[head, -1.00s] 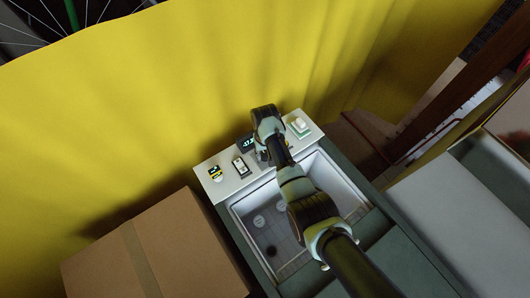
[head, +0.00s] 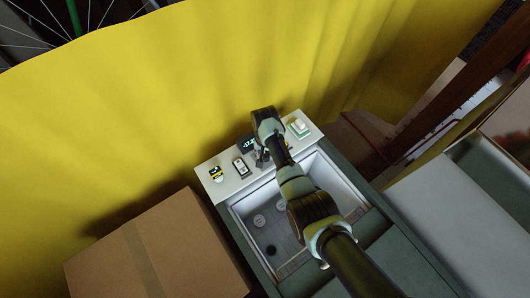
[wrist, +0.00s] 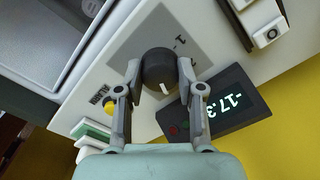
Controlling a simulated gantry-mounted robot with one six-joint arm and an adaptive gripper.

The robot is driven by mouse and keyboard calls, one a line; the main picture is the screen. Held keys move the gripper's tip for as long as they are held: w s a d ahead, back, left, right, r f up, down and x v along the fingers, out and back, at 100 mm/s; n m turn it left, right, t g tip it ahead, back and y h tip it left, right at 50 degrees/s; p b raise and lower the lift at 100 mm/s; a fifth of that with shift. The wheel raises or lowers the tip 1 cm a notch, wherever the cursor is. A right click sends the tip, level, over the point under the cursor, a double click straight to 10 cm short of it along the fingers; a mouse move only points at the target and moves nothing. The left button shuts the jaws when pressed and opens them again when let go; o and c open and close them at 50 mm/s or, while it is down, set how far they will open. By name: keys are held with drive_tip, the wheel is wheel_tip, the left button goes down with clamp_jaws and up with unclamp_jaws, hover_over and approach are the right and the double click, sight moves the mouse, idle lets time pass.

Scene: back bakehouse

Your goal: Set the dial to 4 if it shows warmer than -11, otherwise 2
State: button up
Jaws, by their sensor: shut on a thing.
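The dial (wrist: 157,66) is a dark round knob with a white pointer mark, on a grey plate of the pale panel in the wrist view. Its pointer faces down toward my gripper in that view. A "1" is legible on the plate; other markings are partly hidden by a finger. The display (wrist: 226,107) beside it reads -17.3 in light digits; it also shows in the head view (head: 248,143). My gripper (wrist: 160,72) has a finger on each side of the dial and is shut on it. In the head view my arm hides the dial.
A yellow button (wrist: 109,104) labelled ALARM sits beside the dial. A white rocker switch (head: 241,167) and a green-and-white block (head: 299,127) are on the panel (head: 230,185). A sink-like basin (head: 236,212) lies in front, a cardboard box (head: 150,250) left, a yellow curtain (head: 180,90) behind.

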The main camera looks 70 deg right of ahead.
drive_tip(key=m, duration=0.4)
drive_tip(key=shift+m+p, duration=0.35)
drive_tip(key=shift+m, duration=0.05)
idle(0.4)
drive_tip(key=o, duration=1.1)
drive_tip(key=shift+o, duration=0.2)
wheel_tip(320, 180, up, 12)
